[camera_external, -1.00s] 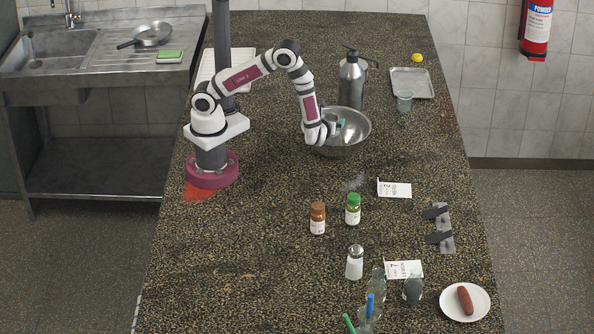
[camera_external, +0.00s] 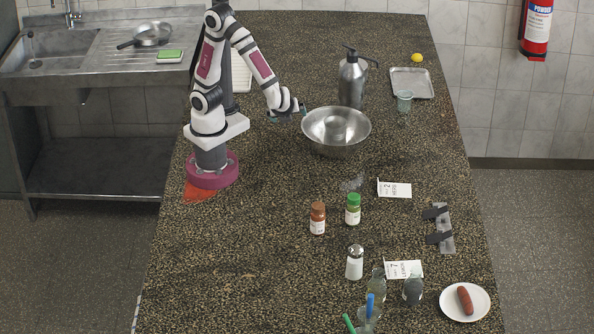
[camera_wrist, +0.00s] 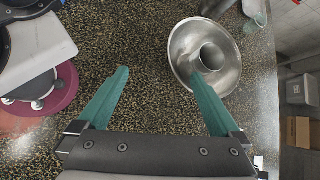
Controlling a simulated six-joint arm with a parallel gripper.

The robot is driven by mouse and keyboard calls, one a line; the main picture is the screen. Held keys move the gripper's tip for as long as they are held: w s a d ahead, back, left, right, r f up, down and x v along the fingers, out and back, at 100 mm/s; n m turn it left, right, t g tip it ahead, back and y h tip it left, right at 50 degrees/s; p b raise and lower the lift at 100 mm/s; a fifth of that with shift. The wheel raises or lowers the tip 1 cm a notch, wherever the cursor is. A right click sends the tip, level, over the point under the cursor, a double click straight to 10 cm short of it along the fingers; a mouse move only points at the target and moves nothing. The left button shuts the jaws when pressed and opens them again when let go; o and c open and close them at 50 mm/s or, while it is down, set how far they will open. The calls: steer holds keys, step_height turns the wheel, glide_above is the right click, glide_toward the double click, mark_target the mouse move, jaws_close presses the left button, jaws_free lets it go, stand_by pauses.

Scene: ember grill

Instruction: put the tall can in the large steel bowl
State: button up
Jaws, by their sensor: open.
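The large steel bowl (camera_external: 314,142) stands on the counter; it also shows in the wrist view (camera_wrist: 181,57). A round grey form shows at its centre; I cannot tell whether it is the bowl's floor or something inside. A tall steel can (camera_external: 352,84) with a spout and side handle stands upright behind the bowl, apart from my gripper. My gripper (camera_external: 303,107) is left of the bowl, above the counter. In the wrist view its teal fingers (camera_wrist: 160,92) are wide apart with nothing between them; the bowl lies beyond the right finger.
A glass (camera_external: 405,100) and a metal tray (camera_external: 412,84) stand right of the can. Two spice jars, one brown-lidded (camera_external: 318,218) and one green-lidded (camera_external: 353,209), and a shaker (camera_external: 355,262) stand in front. The counter left of the bowl is clear.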

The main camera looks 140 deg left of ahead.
steer(key=s+d+r+t+h, duration=0.1)
steer(key=s+d+t+h, duration=0.1)
steer(key=d, duration=0.5)
steer(key=s+d+r+n+t+h, duration=0.1)
steer(key=s+d+t+h, duration=0.1)
steer(key=d, duration=0.4)
steer(key=shift+s+d+n+t+h, duration=0.3)
steer(key=shift+s+d+t+h, duration=0.1)
steer(key=shift+t+h, duration=0.15)
